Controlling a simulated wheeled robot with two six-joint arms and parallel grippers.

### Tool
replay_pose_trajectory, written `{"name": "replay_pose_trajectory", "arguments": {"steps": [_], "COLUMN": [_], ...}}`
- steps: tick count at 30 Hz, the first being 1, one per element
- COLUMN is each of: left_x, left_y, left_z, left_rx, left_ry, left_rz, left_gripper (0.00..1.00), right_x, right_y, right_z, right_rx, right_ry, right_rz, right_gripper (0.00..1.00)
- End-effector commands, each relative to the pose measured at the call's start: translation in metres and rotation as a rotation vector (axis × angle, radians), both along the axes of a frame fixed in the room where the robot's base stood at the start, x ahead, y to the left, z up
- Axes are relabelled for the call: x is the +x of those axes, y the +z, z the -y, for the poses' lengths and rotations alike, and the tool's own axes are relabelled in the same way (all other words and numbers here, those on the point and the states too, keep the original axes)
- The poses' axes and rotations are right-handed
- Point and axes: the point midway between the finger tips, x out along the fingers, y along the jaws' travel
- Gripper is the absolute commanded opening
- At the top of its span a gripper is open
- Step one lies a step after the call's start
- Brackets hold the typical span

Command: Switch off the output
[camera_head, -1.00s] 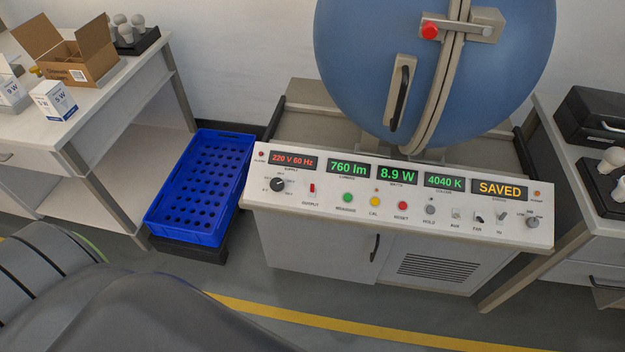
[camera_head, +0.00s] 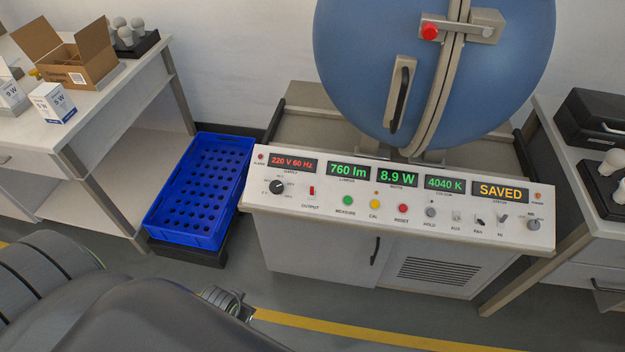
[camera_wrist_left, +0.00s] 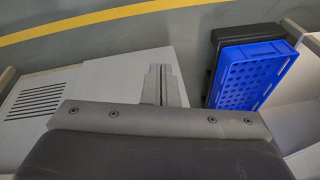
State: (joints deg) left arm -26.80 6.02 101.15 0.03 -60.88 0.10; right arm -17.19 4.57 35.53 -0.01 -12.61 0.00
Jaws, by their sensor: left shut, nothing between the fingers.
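The red output switch (camera_head: 312,191) is on the left part of the white control panel (camera_head: 330,208), right of a black rotary knob (camera_head: 277,187). The displays are lit: 220 V 60 Hz, 760 lm, 8.9 W, 4040 K and SAVED (camera_head: 500,191). In the left wrist view my left gripper (camera_wrist_left: 162,85) is shut and empty, with the cabinet front and the floor beyond it. In the head view only parts of my arm show at the bottom left; the fingers are hidden. My right gripper is in neither view.
A blue perforated crate (camera_head: 158,222) stands on a dark base left of the panel. A big blue sphere (camera_head: 350,60) with a handle rises behind the panel. Side tables hold boxes (camera_head: 52,103) and bulbs at left, black cases (camera_head: 590,120) at right.

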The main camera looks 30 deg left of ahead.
Motion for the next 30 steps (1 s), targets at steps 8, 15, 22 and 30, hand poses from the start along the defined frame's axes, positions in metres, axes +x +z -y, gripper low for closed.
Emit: {"name": "replay_pose_trajectory", "arguments": {"steps": [8, 15, 22, 30], "left_x": [0.024, 0.090, 0.164, 0.251], "left_y": [0.089, 0.145, 0.156, 0.179], "left_z": [0.006, 0.016, 0.021, 0.027], "left_rx": [0.004, -0.027, -0.057, -0.083], "left_ry": [0.004, 0.035, 0.074, 0.129], "left_rz": [0.050, 0.078, 0.075, 0.068], "left_gripper": [0.00, 0.00, 0.00, 0.00], "right_x": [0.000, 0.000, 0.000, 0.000], "right_y": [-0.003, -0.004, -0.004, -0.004], "right_z": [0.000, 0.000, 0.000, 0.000], "right_rx": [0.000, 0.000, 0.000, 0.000], "right_ry": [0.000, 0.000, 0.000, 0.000], "right_rz": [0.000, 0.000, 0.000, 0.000], "right_gripper": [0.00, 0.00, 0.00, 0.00]}}
